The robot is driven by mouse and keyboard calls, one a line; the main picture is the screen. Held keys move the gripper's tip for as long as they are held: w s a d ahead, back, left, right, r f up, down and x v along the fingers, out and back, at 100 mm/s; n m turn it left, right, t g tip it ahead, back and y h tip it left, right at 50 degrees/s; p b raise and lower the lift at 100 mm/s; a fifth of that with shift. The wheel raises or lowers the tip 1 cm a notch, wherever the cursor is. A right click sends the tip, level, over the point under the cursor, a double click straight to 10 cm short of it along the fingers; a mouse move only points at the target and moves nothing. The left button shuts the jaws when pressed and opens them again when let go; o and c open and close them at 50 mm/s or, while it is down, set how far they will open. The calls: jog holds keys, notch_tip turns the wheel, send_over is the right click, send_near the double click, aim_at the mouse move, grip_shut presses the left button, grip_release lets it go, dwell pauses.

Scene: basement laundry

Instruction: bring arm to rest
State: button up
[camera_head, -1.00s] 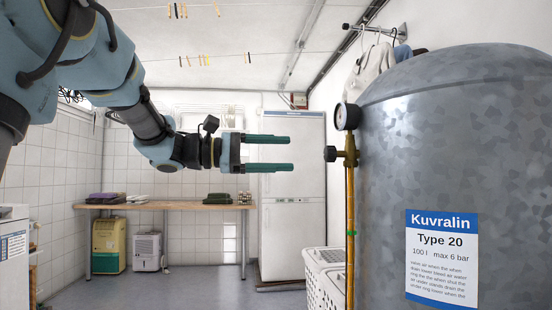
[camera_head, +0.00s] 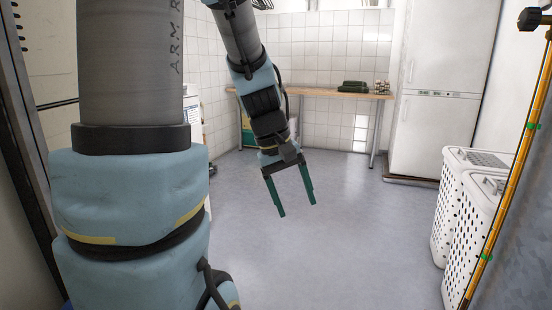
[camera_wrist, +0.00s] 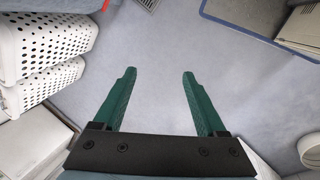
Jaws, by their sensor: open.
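My gripper (camera_head: 297,212) hangs below my arm in the middle of the head view, its two green fingers pointing down toward the floor. The fingers are apart with nothing between them. In the wrist view my gripper (camera_wrist: 157,76) is also open and empty, with bare grey floor beyond the fingertips. My arm reaches down from the top of the head view, and its thick near links cover much of the left side.
A wooden table (camera_head: 325,93) with a dark green folded pile (camera_head: 353,87) and a tall white fridge (camera_head: 443,95) are at the back. The middle floor (camera_head: 350,225) is clear.

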jog(key=s+a+f+m+t+y, duration=0.1)
jog(key=a+f+m+y, duration=0.15)
jog(key=a, duration=0.35)
jog(key=s+a+f+m+y, duration=0.1)
jog(key=s+a+f, duration=0.15)
jog(key=a, duration=0.25)
notch_tip(320, 180, up, 28)
jog(key=w+p, duration=0.1)
jog(key=p, duration=2.7)
jog(key=shift+d+f, duration=0.15)
jog(key=shift+f, duration=0.05)
jog(key=shift+d, duration=0.1)
